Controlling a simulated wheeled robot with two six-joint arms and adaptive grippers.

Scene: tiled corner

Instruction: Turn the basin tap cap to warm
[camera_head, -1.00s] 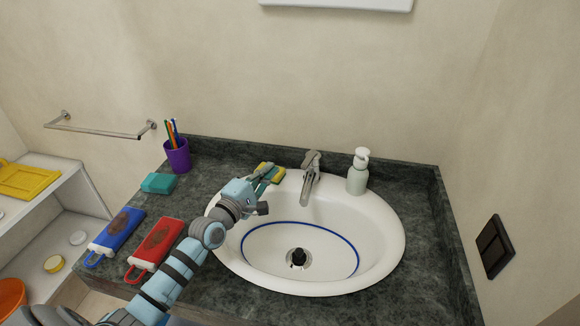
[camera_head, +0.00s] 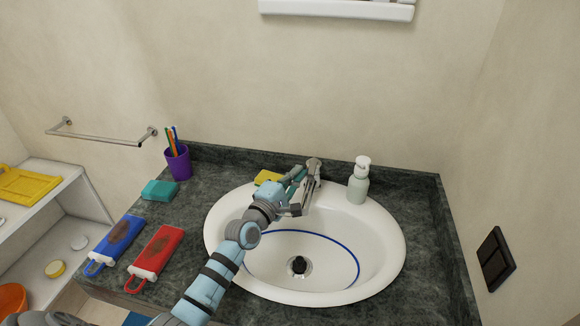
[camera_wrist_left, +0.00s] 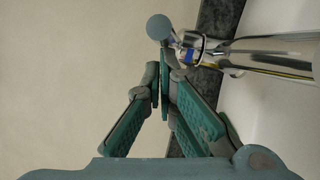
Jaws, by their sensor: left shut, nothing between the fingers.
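The grey metal basin tap (camera_head: 313,182) stands at the back rim of the white basin (camera_head: 392,262). Its cap (camera_head: 314,162) is on top. In the left wrist view the shiny tap body (camera_wrist_left: 265,58) lies at the upper right, with a round grey-blue knob (camera_wrist_left: 159,27) at its end. My left gripper (camera_head: 301,174) reaches in from the left, just left of the tap cap. In the left wrist view its teal fingers (camera_wrist_left: 162,78) are shut, with nothing between them, close to the knob. I cannot tell whether they touch it. My right gripper is not in view.
A soap dispenser (camera_head: 359,182) stands right of the tap. A yellow sponge (camera_head: 268,177) lies behind my left gripper. A purple cup (camera_head: 178,163) with toothbrushes, a teal block (camera_head: 160,190) and blue (camera_head: 116,240) and red (camera_head: 155,252) items are on the counter's left.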

